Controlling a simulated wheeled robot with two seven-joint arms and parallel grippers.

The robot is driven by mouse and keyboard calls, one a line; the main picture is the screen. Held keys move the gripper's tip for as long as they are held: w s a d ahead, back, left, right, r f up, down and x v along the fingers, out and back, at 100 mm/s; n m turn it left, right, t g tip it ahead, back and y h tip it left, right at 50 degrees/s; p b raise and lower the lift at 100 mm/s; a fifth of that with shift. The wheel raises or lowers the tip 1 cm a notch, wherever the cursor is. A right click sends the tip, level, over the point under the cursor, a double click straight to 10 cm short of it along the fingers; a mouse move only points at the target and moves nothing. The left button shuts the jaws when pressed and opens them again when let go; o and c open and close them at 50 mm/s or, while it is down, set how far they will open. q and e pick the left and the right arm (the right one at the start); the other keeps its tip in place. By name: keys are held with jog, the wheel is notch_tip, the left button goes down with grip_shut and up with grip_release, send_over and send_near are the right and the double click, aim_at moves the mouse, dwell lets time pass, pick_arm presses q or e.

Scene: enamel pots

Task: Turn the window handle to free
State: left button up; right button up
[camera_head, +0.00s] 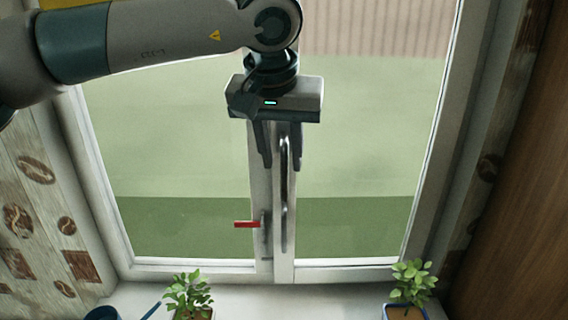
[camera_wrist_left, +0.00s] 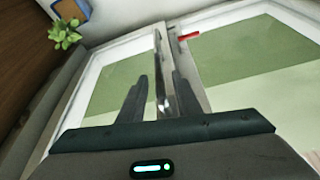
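A window has a pale central post. A short red lever (camera_head: 247,224) points left from a grey mount low on the post; it also shows in the left wrist view (camera_wrist_left: 189,37). A long dark metallic bar handle (camera_head: 285,205) stands upright just right of it. My left gripper (camera_head: 281,160) is high in front of the post, pointing down, with its two fingers apart. In the left wrist view, the fingers (camera_wrist_left: 161,77) lie either side of the bar handle (camera_wrist_left: 164,98); I cannot tell whether they touch it. The gripper is above the red lever, clear of it. My right gripper is out of view.
A potted plant (camera_head: 188,296) stands on the sill (camera_head: 300,295) at left, with a dark blue round item (camera_head: 103,313) beside it. Another potted plant (camera_head: 410,282) stands at right. Patterned wall and a wooden panel (camera_head: 515,200) flank the window. The sill's middle is clear.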

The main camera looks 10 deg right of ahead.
aim_at(283, 163)
pick_arm(q)
jog(key=shift+p+x, duration=0.55)
jog(key=shift+x, duration=1.7)
jog(key=shift+c, duration=0.7)
grip_shut()
